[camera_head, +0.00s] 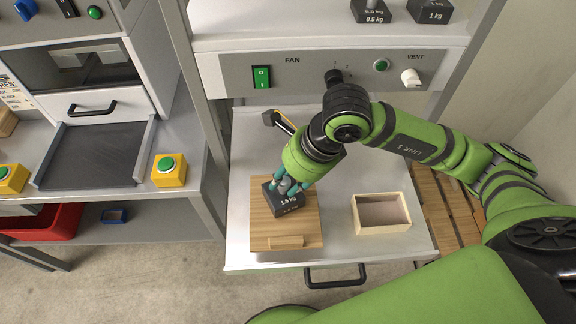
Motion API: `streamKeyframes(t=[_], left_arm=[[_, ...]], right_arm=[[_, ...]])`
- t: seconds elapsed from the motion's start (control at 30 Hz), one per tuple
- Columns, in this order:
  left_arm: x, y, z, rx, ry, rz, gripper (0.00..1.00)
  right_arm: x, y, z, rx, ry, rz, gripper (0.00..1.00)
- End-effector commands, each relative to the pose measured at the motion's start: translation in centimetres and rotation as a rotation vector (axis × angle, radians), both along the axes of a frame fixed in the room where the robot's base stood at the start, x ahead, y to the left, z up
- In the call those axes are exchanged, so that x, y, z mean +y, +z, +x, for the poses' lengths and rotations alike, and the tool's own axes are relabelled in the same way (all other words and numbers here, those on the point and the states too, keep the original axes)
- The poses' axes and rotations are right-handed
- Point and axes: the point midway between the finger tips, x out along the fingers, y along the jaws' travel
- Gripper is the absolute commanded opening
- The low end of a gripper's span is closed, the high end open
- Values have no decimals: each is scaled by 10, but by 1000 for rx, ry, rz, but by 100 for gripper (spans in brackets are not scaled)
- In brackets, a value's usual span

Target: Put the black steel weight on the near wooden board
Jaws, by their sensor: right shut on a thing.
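The black steel weight (289,204), with white lettering that seems to read 1.5 kg, is at the upper part of the near wooden board (284,240). My right gripper (286,187) comes down over the weight and is shut on its top knob. The weight looks upright and over the board; I cannot tell whether its underside touches the wood. The board lies flat on a pulled-out grey drawer or shelf and has a small wooden block at its front edge. My left gripper does not show.
An open wooden box (381,228) stands right of the board. Two more black weights (371,12) (430,10) sit on the shelf above. A panel (340,70) with a green switch and knob is behind my arm. A drawer handle (335,283) is in front.

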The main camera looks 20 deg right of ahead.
Motion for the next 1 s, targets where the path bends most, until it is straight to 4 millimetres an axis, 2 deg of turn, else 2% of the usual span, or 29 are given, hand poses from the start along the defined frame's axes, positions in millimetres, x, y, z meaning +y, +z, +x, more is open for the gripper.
streamKeyframes(t=[0.37,0.4,0.43,0.47,0.83,1.0], left_arm=[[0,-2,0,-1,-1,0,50],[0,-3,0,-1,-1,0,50],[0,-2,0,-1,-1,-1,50],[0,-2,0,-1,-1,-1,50],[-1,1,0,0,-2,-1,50],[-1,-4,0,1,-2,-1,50]], right_arm=[[1,0,2,-11,0,5,0],[0,-4,0,-1,1,-1,35],[0,-3,0,-1,1,-1,47],[0,-3,0,-1,1,-1,55],[0,-1,0,0,0,0,55],[-7,16,-2,-6,0,0,55]])
